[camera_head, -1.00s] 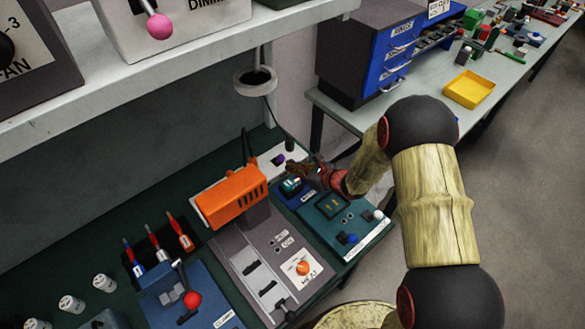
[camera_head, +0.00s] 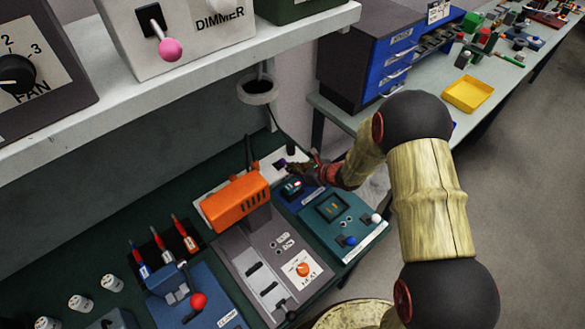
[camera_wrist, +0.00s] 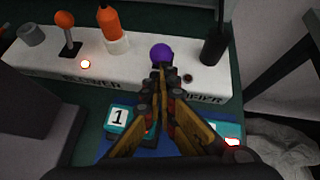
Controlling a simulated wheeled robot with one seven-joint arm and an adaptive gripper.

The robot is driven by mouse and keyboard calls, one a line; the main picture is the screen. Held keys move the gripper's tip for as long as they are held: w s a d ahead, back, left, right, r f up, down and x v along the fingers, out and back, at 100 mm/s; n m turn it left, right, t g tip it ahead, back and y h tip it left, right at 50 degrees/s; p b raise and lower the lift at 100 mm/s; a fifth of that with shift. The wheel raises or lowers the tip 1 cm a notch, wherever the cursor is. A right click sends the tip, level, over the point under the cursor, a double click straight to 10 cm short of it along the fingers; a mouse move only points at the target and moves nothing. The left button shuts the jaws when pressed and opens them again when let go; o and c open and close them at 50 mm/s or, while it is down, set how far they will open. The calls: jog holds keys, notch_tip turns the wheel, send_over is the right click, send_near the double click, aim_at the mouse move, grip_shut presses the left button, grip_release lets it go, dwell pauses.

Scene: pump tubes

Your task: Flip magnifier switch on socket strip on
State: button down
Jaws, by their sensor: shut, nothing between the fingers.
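The white socket strip (camera_wrist: 120,75) crosses the upper part of the wrist view; in the head view it lies at the back of the bench (camera_head: 296,154). Its magnifier switch has a purple ball knob (camera_wrist: 161,53), also visible small in the head view (camera_head: 279,163). The small light (camera_wrist: 188,78) beside it looks dark. The magnifier label is partly hidden by my fingers. My gripper (camera_wrist: 162,76) is shut and empty, its fingertips just in front of the purple knob and overlapping its lower edge in view. I cannot tell whether they touch. The lever is hidden.
A teal block marked 1 (camera_wrist: 118,118) lies below my gripper.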

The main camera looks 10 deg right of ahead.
aim_at(284, 160)
jog(key=shift+w+a+r+p, duration=0.1)
jog(key=shift+r+p, duration=0.15)
jog(key=shift+p, duration=0.15)
jog(key=g+h+p, duration=0.1)
jog(key=p, duration=0.2)
jog(key=w+a+r+g+p, duration=0.1)
jog(key=p, duration=0.3)
jog(key=w+r+g+h+p, duration=0.1)
jog(key=p, duration=0.3)
jog(key=shift+a+r+g+h, duration=0.2)
jog(key=shift+g+h, duration=0.1)
jog(key=shift+w+a+r+p, duration=0.15)
jog(key=shift+w+p, duration=0.1)
jog(key=shift+p, duration=0.7)
jog(key=shift+w+a, duration=0.15)
jog(key=shift+w, duration=0.05)
jog(key=shift+w+a+r+p, duration=0.2)
jog(key=shift+w+p, duration=0.1)
jog(key=shift+p, duration=0.15)
jog(key=shift+r+p, duration=0.5)
jog(key=shift+r, duration=0.3)
